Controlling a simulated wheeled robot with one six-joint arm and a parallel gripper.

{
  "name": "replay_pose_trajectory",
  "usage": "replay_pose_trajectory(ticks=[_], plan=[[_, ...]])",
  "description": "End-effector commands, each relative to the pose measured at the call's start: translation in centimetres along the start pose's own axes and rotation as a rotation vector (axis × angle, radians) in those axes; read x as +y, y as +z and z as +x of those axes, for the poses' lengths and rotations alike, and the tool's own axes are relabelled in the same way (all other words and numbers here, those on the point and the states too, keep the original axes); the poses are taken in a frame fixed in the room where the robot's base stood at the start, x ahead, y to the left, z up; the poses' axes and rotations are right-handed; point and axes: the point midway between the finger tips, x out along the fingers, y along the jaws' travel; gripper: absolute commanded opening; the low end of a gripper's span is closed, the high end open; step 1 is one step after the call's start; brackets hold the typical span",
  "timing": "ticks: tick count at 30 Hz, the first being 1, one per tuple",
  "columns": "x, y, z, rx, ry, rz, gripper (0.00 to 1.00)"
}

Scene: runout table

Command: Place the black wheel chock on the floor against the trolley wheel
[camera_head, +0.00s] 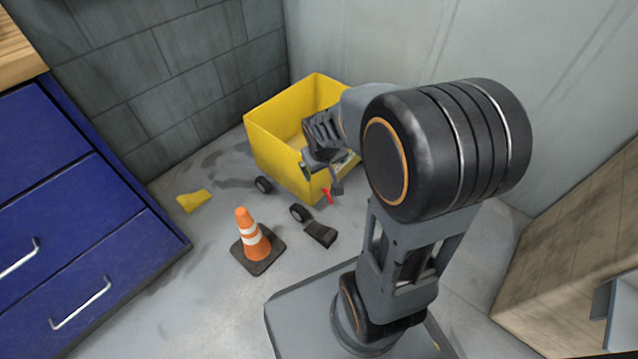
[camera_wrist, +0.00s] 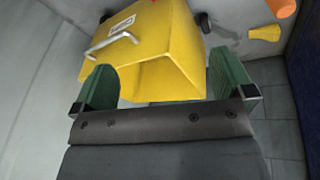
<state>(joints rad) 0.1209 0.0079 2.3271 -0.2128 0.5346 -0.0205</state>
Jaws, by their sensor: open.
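The black wheel chock (camera_head: 320,234) lies on the floor beside the front wheel (camera_head: 298,213) of the yellow trolley (camera_head: 266,152). The chock is not clearly seen there.
An orange and white cone (camera_head: 252,238) stands left of the chock. A yellow wedge (camera_head: 193,201) lies farther left on the floor. Blue drawers (camera_head: 70,220) stand at left, and a wooden cabinet (camera_head: 575,235) at right. A red piece (camera_head: 327,195) shows at the trolley's near corner.

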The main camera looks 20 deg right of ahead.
Motion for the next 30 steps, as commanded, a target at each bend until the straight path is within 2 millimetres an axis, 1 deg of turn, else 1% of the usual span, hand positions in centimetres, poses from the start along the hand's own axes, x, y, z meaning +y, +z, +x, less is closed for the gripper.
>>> replay_pose_trajectory(ticks=[1,3,6,9,12,16,26,30], plan=[[-0.9,0.9,-2.4,0.008,-0.014,0.017,1.00],[-2.0,2.3,-4.8,0.001,-0.039,0.041,1.00],[-3.3,4.3,-7.3,-0.008,-0.075,0.065,1.00],[-4.3,5.9,-9.0,-0.015,-0.107,0.080,1.00],[-5.0,7.0,-10.0,-0.022,-0.129,0.087,1.00],[-5.3,7.7,-10.6,-0.027,-0.142,0.091,1.00],[-5.4,7.8,-10.7,-0.027,-0.145,0.092,1.00],[-5.3,7.5,-11.4,-0.025,-0.144,0.090,1.00]])
